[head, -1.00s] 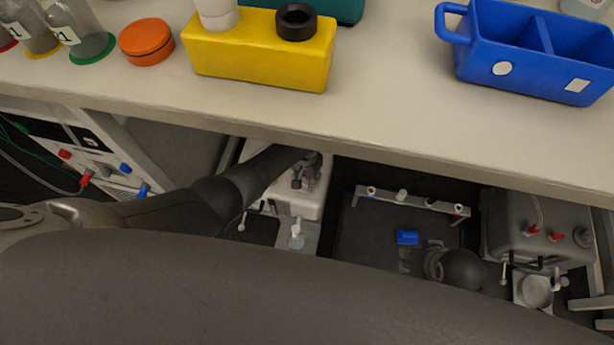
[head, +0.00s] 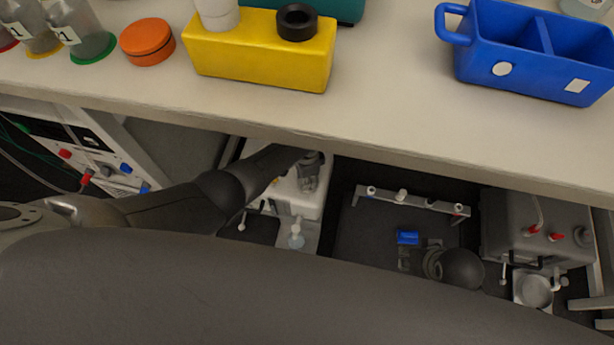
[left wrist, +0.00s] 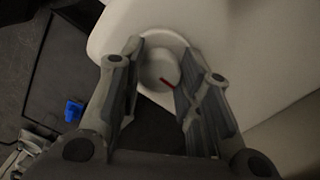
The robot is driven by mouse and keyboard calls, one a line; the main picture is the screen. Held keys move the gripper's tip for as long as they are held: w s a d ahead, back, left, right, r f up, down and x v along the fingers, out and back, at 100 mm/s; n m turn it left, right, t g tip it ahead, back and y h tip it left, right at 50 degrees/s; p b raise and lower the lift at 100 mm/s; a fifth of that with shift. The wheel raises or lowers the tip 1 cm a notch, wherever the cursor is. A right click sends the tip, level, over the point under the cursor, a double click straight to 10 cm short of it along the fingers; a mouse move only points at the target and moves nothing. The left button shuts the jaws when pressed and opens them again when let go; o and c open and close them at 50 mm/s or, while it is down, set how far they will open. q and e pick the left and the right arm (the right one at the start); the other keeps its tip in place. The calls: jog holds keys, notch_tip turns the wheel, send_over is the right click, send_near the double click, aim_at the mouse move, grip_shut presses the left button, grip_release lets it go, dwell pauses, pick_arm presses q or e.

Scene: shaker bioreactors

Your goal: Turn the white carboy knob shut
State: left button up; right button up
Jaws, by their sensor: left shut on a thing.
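The white knob (left wrist: 158,72) is round with a red mark on its face, on the front of the white carboy (left wrist: 235,35) in the left wrist view. My left gripper (left wrist: 160,75) is shut on the knob, one finger on each side. In the head view my left gripper (head: 310,180) is in front of the white carboy (head: 285,192), under the bench, and hides the knob. My right gripper (head: 408,258) shows small and dark near a blue piece (head: 407,237); its finger opening is unclear.
The bench (head: 400,120) overhangs the carboy. On it are a yellow block (head: 255,62), an orange lid (head: 147,42) and a blue caddy (head: 515,60). A grey unit (head: 510,230) with red fittings stands at the right below, and a panel with coloured connectors (head: 105,160) at the left.

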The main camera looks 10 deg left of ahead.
pick_arm(q)
jog(key=shift+m, duration=0.3)
jog(key=o, duration=1)
jog(key=shift+o, duration=0.2)
notch_tip(320, 180, up, 12)
jog(key=shift+w, duration=0.2)
dwell(0.6)
